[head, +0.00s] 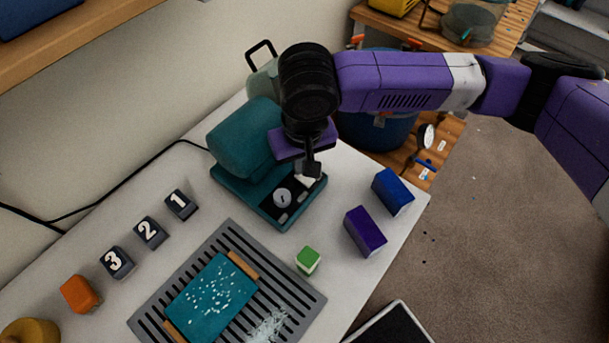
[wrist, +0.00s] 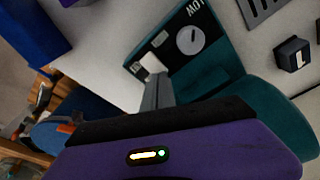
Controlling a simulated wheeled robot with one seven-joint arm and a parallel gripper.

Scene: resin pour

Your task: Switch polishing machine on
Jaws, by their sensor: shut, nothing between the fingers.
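The teal polishing machine (head: 238,145) stands on the white worktop. Its dark front panel carries a round grey dial (head: 282,197) and small light switches. In the wrist view the dial (wrist: 190,40) shows with the word LOW beside it, and a white switch (wrist: 152,63) is at the panel's edge. My gripper (head: 310,170) is shut and empty, pointing down over the right end of the panel. In the wrist view its fingertips (wrist: 154,84) are right by the white switch; I cannot tell whether they touch it.
A blue block (head: 392,192), a purple block (head: 364,231) and a small green block (head: 308,260) are right and front of the machine. A teal board with white specks lies on the slotted grey rack (head: 300,292). Numbered blocks (head: 149,231) stand left. A black cord (head: 120,178) runs behind.

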